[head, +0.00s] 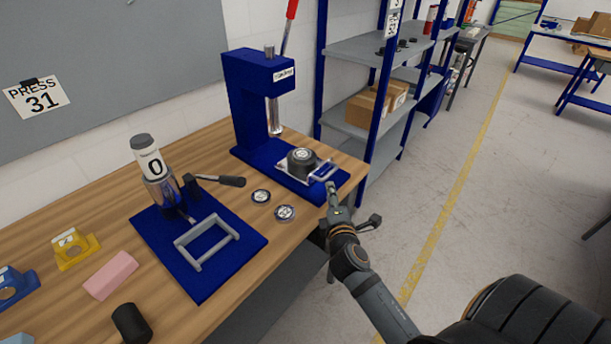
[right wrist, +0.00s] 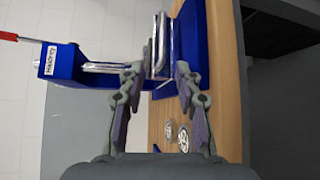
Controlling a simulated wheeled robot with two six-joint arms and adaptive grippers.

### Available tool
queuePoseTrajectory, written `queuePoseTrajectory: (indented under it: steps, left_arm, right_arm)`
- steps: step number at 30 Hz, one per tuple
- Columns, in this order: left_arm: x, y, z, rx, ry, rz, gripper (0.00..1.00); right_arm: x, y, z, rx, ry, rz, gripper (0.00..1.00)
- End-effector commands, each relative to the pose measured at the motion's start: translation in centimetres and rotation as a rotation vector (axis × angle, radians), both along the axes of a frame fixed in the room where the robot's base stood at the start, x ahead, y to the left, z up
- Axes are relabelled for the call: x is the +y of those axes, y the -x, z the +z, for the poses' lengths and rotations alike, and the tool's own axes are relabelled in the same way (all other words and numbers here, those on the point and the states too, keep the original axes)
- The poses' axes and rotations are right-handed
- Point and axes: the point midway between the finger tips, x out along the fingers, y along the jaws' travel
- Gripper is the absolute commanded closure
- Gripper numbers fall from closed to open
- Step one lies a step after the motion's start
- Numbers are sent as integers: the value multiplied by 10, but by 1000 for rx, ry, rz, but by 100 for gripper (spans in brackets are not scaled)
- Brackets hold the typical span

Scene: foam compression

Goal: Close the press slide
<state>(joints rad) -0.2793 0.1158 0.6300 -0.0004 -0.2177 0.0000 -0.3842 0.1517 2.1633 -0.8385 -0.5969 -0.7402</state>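The blue press (head: 243,95) stands at the back right of the bench, with its ram (head: 274,116) raised. Its metal slide (head: 314,177) sits forward of the ram and carries a dark round piece (head: 301,161). The slide has a grey bar handle (head: 323,170) at its front. My right gripper (head: 331,187) is just in front of this handle. In the right wrist view its fingers are spread (right wrist: 160,72), with the slide handle (right wrist: 151,52) ahead of and between the fingertips; contact is not visible. My left gripper is not in view.
A second blue base with a grey frame (head: 207,241) and a cylinder marked 0 (head: 148,158) stands to the left. Two small discs (head: 261,196) lie between. A pink block (head: 110,275) and yellow holder (head: 76,249) are further left. Shelving (head: 365,48) stands behind.

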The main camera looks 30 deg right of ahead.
Motion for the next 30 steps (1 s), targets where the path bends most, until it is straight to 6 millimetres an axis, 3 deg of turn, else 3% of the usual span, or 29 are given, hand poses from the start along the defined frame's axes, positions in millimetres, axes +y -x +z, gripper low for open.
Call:
queuePoseTrajectory:
  steps: [4,8,13,18,30]
  left_arm:
    - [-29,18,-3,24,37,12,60]
    - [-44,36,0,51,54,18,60]
    - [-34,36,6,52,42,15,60]
    - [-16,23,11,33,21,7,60]
    - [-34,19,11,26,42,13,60]
  right_arm:
    - [-2,-6,0,-1,2,0,66]
    - [-11,-26,-1,-2,5,2,66]
    - [-25,-60,-7,0,4,2,66]
    - [-36,-85,-12,1,4,3,66]
    - [-40,-96,-15,0,4,5,66]
